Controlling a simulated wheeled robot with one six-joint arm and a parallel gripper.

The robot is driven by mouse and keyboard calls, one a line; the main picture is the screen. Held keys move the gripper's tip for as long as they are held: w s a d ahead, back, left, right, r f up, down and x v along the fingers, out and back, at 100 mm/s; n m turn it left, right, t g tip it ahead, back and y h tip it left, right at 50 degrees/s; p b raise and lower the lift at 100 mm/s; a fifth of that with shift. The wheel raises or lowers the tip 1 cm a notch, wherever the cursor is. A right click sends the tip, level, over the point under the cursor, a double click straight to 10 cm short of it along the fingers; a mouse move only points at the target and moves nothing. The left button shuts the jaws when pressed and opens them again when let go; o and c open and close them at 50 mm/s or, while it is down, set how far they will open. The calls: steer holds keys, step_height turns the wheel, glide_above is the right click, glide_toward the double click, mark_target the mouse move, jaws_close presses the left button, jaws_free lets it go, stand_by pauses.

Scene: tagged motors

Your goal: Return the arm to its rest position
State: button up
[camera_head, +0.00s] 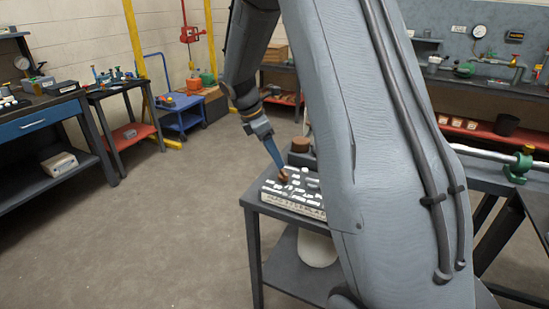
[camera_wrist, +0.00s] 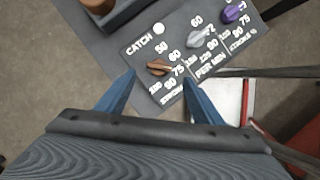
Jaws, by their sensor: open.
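My gripper (camera_head: 281,170) is low over a panel (camera_head: 292,208) with white markings on a small dark table, in the head view. In the wrist view my gripper (camera_wrist: 160,76) is open, its two blue fingers apart, with an orange-brown knob (camera_wrist: 158,68) between and just beyond the tips. I cannot tell whether the fingers touch it. The panel also carries a silver knob (camera_wrist: 199,38), a purple knob (camera_wrist: 233,14) and a white round button (camera_wrist: 158,28) near the word CATCH. My arm reaches down across the head view and hides part of the table.
A brown round object (camera_head: 300,144) stands behind the panel. A workbench with a blue drawer (camera_head: 40,119) is at left, near a blue cart (camera_head: 181,112). A metal bar with a green clamp (camera_head: 518,166) is at right. The floor (camera_head: 165,225) at left is clear.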

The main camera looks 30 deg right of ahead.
stand_by(0.3)
steer(key=s+a+m+y, duration=0.1)
steer(key=s+a+m, duration=0.3)
steer(key=s, duration=0.3)
steer(key=s+a+f+m+t+y, duration=0.1)
steer(key=s+a+m+y, duration=0.1)
steer(key=s+a+m, duration=0.3)
steer(key=s+a+m+t+y, duration=0.1)
steer(key=s+a+m, duration=0.3)
steer(key=s+m, duration=0.3)
steer(key=s, duration=0.4)
steer(key=shift+a+f+m, duration=0.25)
steer(key=shift+a+m, duration=0.05)
steer(key=shift+a, duration=0.1)
stand_by(0.3)
